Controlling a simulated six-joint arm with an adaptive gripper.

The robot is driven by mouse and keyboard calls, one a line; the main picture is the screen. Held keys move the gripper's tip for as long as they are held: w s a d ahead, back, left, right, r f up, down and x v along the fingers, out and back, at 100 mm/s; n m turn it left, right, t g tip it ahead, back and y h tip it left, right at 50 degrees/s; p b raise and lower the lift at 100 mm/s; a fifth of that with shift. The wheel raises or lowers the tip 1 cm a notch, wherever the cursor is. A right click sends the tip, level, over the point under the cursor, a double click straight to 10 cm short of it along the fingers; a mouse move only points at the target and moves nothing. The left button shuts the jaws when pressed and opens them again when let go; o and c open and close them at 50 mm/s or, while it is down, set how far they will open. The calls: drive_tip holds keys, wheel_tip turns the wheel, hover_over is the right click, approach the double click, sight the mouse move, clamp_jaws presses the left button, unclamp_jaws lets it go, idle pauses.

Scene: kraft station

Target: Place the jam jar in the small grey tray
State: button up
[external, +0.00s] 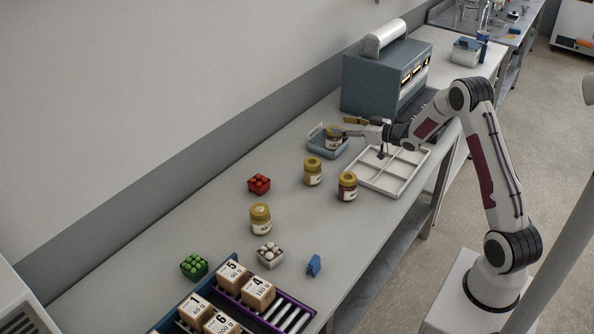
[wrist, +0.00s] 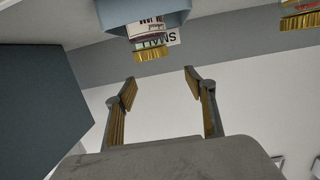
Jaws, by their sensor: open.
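A gold-lidded jar with a white label and dark red markings (external: 333,140) stands in the small blue-grey tray (external: 316,146). I cannot read its name, but it may be the jam jar. My gripper (external: 343,131) is at the tray, close to the jar's top in the external view. In the wrist view my gripper (wrist: 160,84) has its fingers spread with nothing between them, apart from the jar.
A gold-lidded jar (external: 313,172) and a darker jar (external: 347,187) stand before the tray, with another jar (external: 260,219) farther forward. A white divided tray (external: 398,171) lies at right. A blue-grey machine (external: 375,84) stands behind.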

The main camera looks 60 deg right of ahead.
drive_tip(key=s+r, duration=0.1)
drive_tip(key=s, duration=0.7)
drive_tip(key=shift+s+r, duration=0.3)
drive_tip(key=shift+r, duration=0.05)
drive_tip(key=shift+a+r, duration=0.1)
idle(0.4)
drive_tip(key=s+a+r+m+g+h, duration=0.1)
drive_tip(key=s+a+r+g+h, duration=0.35)
drive_tip(key=s+a+r, duration=0.65)
drive_tip(key=s+a+f+g+y, duration=0.1)
drive_tip(key=s+a+g+y, duration=0.1)
drive_tip(key=s+a, duration=0.7)
drive_tip(key=s+a+f+n+g+y, duration=0.1)
drive_tip(key=s+a+g+y, duration=0.1)
drive_tip(key=s+a, duration=0.7)
drive_tip(key=s+g, duration=0.1)
drive_tip(key=s, duration=0.6)
drive_tip(key=shift+a+f+g+y, duration=0.15)
drive_tip(key=shift+a+g+y, duration=0.2)
